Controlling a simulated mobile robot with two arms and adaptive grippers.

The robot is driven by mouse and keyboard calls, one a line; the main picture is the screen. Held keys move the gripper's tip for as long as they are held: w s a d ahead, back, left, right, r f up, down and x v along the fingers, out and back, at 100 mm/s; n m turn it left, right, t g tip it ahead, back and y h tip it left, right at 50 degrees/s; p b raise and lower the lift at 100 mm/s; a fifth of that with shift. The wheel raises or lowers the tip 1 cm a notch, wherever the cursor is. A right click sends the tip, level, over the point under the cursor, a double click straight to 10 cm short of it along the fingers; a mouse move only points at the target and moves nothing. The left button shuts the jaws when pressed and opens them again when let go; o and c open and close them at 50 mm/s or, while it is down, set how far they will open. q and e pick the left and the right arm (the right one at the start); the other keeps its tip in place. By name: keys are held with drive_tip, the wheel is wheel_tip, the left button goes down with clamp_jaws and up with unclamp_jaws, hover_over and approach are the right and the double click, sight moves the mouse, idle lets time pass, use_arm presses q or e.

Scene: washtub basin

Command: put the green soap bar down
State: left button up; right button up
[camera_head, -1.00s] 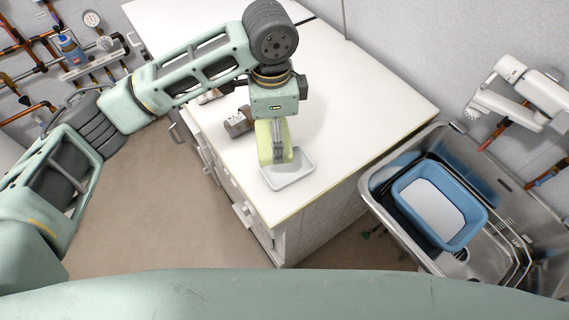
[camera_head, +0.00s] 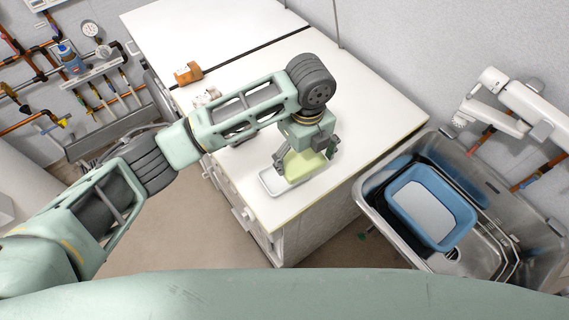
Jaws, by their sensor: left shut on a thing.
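The pale green soap bar (camera_head: 303,166) is held between the two fingers of my left gripper (camera_head: 306,157), one finger at each end. The gripper points down over the front part of the white counter. A small white dish (camera_head: 268,183) lies on the counter just left of the bar, near the front edge. The bar's lower edge overlaps the dish's right part in the picture. I cannot tell whether it touches the dish or the counter. My right gripper is not in view.
A steel sink (camera_head: 386,222) with a blue tub (camera_head: 467,232) stands at the right. An orange-brown object (camera_head: 188,73) and a small pale object (camera_head: 206,97) are on the counter, behind my left arm. The counter (camera_head: 385,108) is clear to the right of the gripper.

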sight(286, 159)
use_arm(q)
drive_tip(key=a, duration=0.1)
drive_tip(key=a+f, duration=0.1)
drive_tip(key=a+f+p, duration=0.1)
drive_tip(key=a, duration=0.1)
drive_tip(key=shift+w, duration=0.15)
wheel_tip(286, 159, down, 4)
drive_tip(key=shift+r+p, duration=0.1)
drive_tip(key=shift+p, duration=0.7)
drive_tip(key=shift+f, duration=0.35)
drive_tip(key=shift+f, duration=0.15)
drive_tip(key=o, duration=1.3)
drive_tip(key=shift+o, duration=0.2)
